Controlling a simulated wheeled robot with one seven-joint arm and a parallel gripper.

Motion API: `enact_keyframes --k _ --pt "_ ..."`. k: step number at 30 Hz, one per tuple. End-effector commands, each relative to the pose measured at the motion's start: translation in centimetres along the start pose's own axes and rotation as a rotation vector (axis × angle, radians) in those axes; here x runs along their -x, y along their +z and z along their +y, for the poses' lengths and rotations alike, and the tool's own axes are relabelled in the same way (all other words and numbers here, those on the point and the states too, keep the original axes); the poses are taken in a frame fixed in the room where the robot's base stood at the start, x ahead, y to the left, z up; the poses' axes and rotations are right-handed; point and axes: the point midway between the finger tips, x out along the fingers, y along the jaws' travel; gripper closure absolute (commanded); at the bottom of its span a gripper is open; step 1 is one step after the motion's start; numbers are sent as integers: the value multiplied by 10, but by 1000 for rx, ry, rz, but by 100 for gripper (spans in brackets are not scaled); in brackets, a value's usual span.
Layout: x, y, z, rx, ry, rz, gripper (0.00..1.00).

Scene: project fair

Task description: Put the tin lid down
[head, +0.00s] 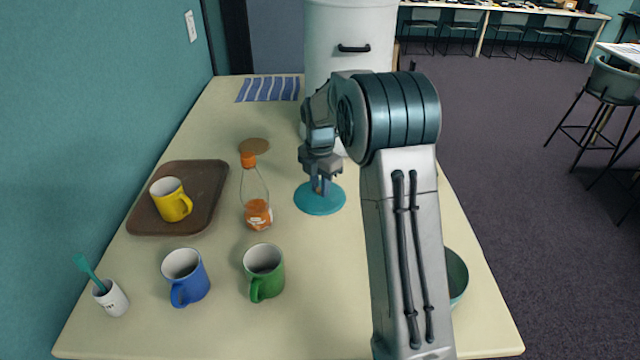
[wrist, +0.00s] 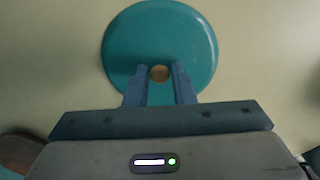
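The tin lid (head: 318,203) is a round teal disc with a small brown knob, on or just above the tabletop near the middle of the table. It also shows in the wrist view (wrist: 195,40), with the knob (wrist: 159,73) between the fingertips. My gripper (head: 320,187) points down over the lid's centre. In the wrist view my gripper (wrist: 159,75) has its fingers close on both sides of the knob and appears shut on it. Whether the lid's underside touches the table cannot be told.
A glass bottle (head: 257,213) with an orange top stands left of the lid. A brown tray (head: 205,180) holds a yellow mug (head: 170,200). Blue (head: 186,278) and green (head: 264,272) mugs stand in front. A white container (head: 350,20) stands behind. A green bowl (head: 457,275) is partly hidden by my arm.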

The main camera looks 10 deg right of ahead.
Motion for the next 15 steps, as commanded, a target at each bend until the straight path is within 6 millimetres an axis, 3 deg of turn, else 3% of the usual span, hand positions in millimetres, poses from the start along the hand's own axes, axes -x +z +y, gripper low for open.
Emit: enact_keyframes --k 10,15 --pt "2 0 0 0 0 0 60" --pt "17 0 1 0 3 -2 60"
